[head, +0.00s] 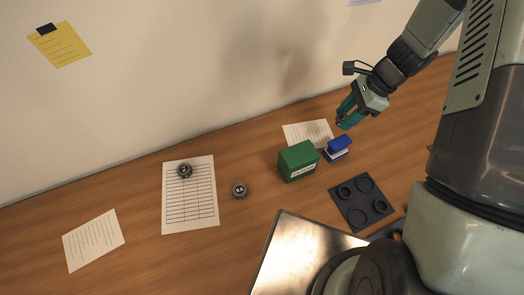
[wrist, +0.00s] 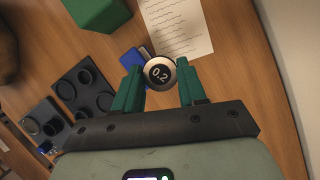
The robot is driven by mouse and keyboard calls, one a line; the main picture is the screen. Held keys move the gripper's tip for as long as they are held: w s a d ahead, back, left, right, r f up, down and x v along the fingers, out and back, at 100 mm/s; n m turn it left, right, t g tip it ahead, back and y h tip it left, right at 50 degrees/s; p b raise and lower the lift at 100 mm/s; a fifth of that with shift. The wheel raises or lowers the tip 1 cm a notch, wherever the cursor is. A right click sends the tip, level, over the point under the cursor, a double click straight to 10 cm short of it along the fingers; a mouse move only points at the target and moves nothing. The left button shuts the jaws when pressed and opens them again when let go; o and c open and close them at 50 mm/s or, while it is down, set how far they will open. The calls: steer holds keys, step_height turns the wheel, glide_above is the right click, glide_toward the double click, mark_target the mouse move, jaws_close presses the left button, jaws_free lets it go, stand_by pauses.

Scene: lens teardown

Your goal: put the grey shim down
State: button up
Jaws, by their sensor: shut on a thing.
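My gripper (head: 344,117) is in the air above the right side of the table, near the wall.
A green box (head: 297,160) stands left of the blue object. A dark tray (head: 348,208) with round recesses and rings lies in front. A metal plate (head: 300,250) lies nearer me.

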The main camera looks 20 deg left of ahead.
steer(key=s+a+n+g+h, duration=0.1)
steer(key=s+a+n, duration=0.2)
steer(key=a, duration=0.6)
steer(key=s+a+n+g, duration=0.15)
steer(key=s+a, duration=0.25)
steer(key=a, duration=0.5)
steer(key=n+h, duration=0.1)
steer(key=n, duration=0.4)
glide_above(223, 159)
steer(key=w, duration=0.1)
steer(key=shift+m, duration=0.25)
steer(key=f, duration=0.5)
steer(key=shift+w+d, duration=0.15)
steer(key=shift+d, duration=0.1)
steer(key=shift+f, duration=2.4)
steer(key=shift+f, duration=0.1)
steer(key=o, duration=1)
steer(key=shift+o, duration=0.2)
steer(key=v, duration=1.2)
steer(key=shift+a, duration=0.2)
